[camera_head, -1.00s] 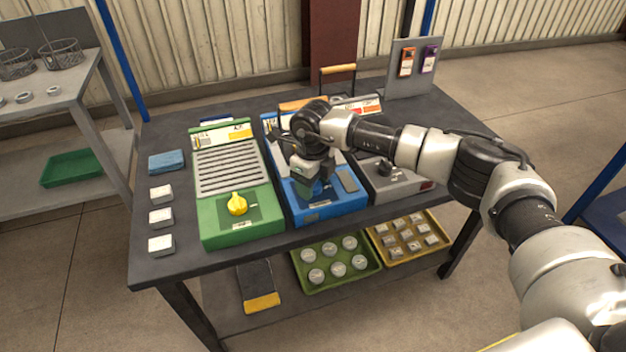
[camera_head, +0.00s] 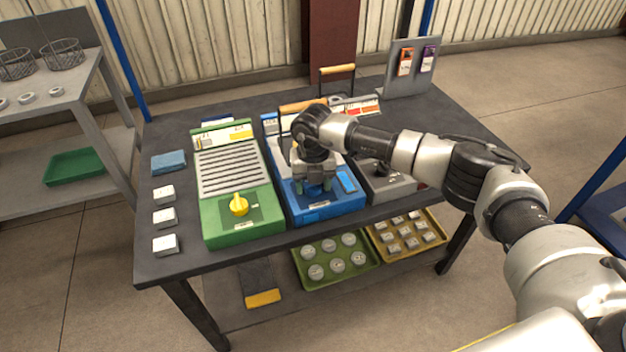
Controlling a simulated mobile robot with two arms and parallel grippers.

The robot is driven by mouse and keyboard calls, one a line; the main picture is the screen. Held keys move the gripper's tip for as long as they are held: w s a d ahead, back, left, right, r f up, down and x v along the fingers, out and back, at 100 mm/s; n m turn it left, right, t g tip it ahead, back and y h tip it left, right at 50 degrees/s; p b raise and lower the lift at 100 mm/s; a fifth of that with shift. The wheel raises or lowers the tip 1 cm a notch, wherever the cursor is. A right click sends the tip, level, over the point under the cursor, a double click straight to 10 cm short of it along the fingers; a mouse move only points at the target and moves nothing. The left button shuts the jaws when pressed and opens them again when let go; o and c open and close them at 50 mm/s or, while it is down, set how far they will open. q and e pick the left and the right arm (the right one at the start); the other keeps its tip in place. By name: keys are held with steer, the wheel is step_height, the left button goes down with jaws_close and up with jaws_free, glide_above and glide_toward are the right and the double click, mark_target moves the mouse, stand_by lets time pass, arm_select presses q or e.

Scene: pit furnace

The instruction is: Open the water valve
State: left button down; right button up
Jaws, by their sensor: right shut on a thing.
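A blue unit (camera_head: 322,212) stands in the middle of the dark table, between a green unit and a grey unit. My right gripper (camera_head: 314,188) is over its front part, pointing down, with its fingers at the panel. It is shut on the blue unit's valve knob, which is mostly hidden by the fingers and wrist. A small panel (camera_head: 347,182) right of the fingers shows bright blue. My left gripper is not in view.
The green unit (camera_head: 212,217) has a yellow knob (camera_head: 239,204). The grey unit (camera_head: 392,187) is partly under my right arm. White blocks (camera_head: 164,217) and a blue cloth-like block (camera_head: 168,162) lie at the left. Trays (camera_head: 335,281) sit on the lower shelf.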

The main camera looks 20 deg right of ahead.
steer(key=shift+r+m, duration=0.1)
steer(key=shift+m, duration=0.4)
steer(key=o, duration=0.7)
steer(key=shift+c, duration=0.2)
step_height(320, 180, up, 11)
stand_by(0.4)
